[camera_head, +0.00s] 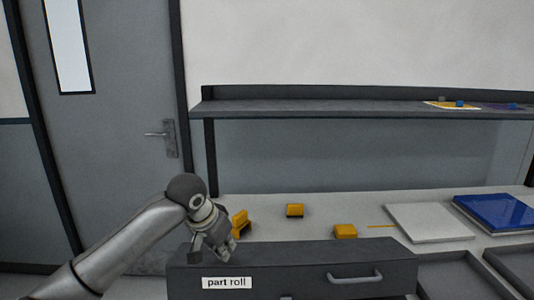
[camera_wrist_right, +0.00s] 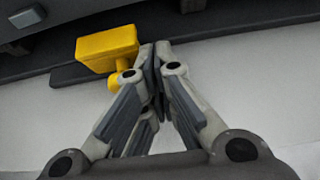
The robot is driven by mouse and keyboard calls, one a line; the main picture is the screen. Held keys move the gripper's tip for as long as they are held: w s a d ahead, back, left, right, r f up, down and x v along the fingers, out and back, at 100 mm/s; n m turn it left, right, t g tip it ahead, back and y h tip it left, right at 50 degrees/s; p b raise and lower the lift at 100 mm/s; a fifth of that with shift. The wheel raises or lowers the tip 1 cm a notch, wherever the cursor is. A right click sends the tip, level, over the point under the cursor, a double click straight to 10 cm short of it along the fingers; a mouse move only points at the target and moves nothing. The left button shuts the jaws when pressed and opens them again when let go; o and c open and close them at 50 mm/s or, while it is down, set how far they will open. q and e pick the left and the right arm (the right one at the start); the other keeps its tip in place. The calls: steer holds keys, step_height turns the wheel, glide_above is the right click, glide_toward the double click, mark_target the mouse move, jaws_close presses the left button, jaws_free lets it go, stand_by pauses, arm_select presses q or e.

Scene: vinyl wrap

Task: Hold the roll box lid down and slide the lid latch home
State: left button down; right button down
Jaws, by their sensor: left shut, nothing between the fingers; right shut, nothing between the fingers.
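The roll box (camera_head: 290,267) is a long dark grey box at the bottom of the head view, with a "part roll" label and a bar handle on its front. Its lid looks shut. My left gripper (camera_head: 222,257) is shut and empty, pointing down at the left end of the box top; whether it touches cannot be told. My right gripper (camera_wrist_right: 155,55) is shut and empty in the right wrist view. Its tips are right beside a yellow block with a short stem (camera_wrist_right: 107,48), by a dark edge. Whether this is the lid latch, I cannot tell.
Yellow blocks (camera_head: 295,210) stand on the pale bench behind the box, another (camera_head: 345,231) farther right. Dark trays (camera_head: 455,275) sit at front right. A shelf (camera_head: 340,108) spans the back.

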mark_target(227, 271)
arm_select(q)
steer(key=shift+f, duration=0.25)
steer(key=shift+f, duration=0.15)
stand_by(0.3)
steer(key=shift+s+f, duration=0.65)
steer(key=shift+s, duration=0.2)
steer(key=shift+s+f, duration=0.65)
steer(key=shift+s, duration=0.15)
stand_by(5.5)
